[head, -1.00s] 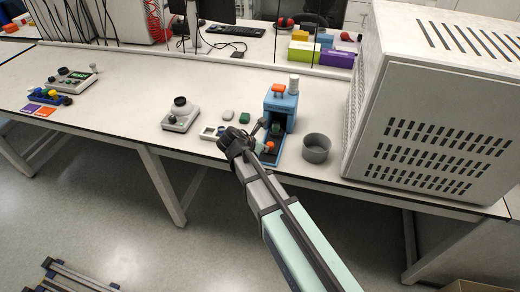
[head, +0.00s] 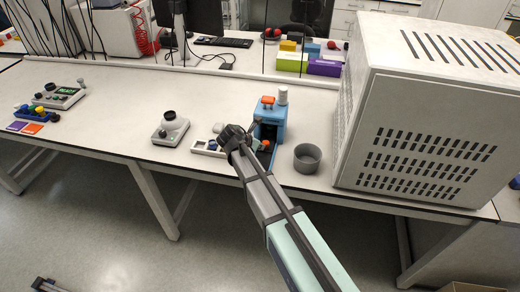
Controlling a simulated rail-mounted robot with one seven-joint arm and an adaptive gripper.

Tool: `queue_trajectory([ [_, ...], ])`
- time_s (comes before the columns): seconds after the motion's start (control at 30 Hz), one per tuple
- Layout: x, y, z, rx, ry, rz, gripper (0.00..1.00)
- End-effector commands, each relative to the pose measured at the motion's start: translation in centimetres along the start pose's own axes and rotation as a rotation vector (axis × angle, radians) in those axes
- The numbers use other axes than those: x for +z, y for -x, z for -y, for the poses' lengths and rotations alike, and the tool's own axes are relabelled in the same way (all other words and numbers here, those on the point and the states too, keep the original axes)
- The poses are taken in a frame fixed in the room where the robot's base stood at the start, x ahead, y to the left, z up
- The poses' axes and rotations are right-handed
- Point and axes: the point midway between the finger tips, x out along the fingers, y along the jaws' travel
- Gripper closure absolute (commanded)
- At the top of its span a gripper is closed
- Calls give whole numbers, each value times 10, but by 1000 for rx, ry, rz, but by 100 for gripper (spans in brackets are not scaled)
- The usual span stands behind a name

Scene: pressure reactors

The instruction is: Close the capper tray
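The capper (head: 270,118) is a light-blue upright unit with an orange part and a white cylinder on top. It stands near the front edge of the bench. Its dark blue tray (head: 270,158) sticks out at the front, partly hidden behind my arm. A small orange part (head: 265,145) shows over the tray, close to the capper's front. My gripper (head: 250,140) is low at the capper's front left, beside the tray and possibly touching it. Its fingers are small, dark and bunched, so their opening is unclear.
A grey round container (head: 307,157) stands just right of the capper, before a large vented white box (head: 425,110). A white holder (head: 208,148) and a small device (head: 170,129) are on the left. Bench space farther left (head: 110,115) is clear.

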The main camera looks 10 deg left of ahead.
Motion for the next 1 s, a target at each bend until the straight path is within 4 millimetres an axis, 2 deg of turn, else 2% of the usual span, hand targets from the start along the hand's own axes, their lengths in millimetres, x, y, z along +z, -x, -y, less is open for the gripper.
queue_trajectory([
  [0.03,5,-2,-3,5,1,11,100],
  [0.23,6,-2,-3,5,1,13,100],
  [0.47,-6,12,3,2,0,10,100],
  [0.63,-24,32,10,0,-5,7,100],
  [1.0,-25,103,9,-1,-6,5,100],
])
